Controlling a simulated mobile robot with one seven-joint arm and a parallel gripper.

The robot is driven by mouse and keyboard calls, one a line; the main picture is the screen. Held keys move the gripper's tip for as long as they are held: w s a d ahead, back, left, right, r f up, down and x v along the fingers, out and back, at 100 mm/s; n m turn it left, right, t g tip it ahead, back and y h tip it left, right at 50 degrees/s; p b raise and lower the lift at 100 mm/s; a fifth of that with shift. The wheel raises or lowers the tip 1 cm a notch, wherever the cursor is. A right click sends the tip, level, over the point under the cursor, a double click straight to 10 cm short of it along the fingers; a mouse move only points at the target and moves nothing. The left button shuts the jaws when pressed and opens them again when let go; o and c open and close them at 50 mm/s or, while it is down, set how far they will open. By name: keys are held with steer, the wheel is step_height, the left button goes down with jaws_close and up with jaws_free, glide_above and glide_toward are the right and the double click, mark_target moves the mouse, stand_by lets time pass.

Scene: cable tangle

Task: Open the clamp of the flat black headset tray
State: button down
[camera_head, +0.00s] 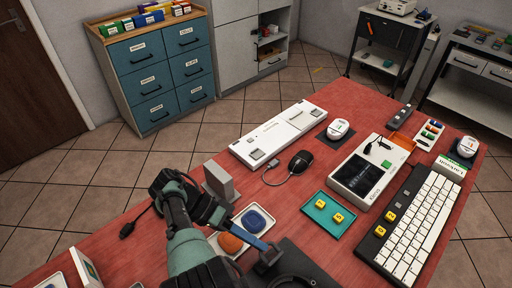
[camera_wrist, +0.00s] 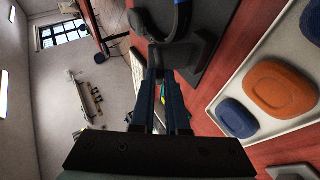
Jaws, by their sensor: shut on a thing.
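The flat black headset tray (camera_head: 289,244) lies at the front edge of the head view, partly cut off, with a dark headset (camera_head: 292,281) on it. In the wrist view the tray (camera_wrist: 208,50) is at the top, with the headset's blue-and-black band (camera_wrist: 181,22) above it. My gripper (camera_head: 263,247) reaches the tray's left side, at a small black clamp block (camera_head: 268,259). In the wrist view my gripper (camera_wrist: 158,76) has its fingers close together on a dark clamp part (camera_wrist: 156,58). The fingers hide much of it, so the clamp's position is unclear.
A pale tray (camera_head: 212,243) with an orange and a blue rounded piece stands close beside my gripper. A grey block (camera_head: 220,182) is behind it. A teal tray (camera_head: 328,218) with yellow cubes and a keyboard (camera_head: 416,222) lie to the right. Bare red tabletop lies between.

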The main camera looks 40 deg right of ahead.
steer(key=shift+f+b, duration=0.2)
steer(key=shift+b, duration=0.15)
stand_by(0.3)
steer(key=c, duration=0.9)
jaws_free()
steer(key=shift+r, duration=0.1)
steer(key=shift+r, duration=0.15)
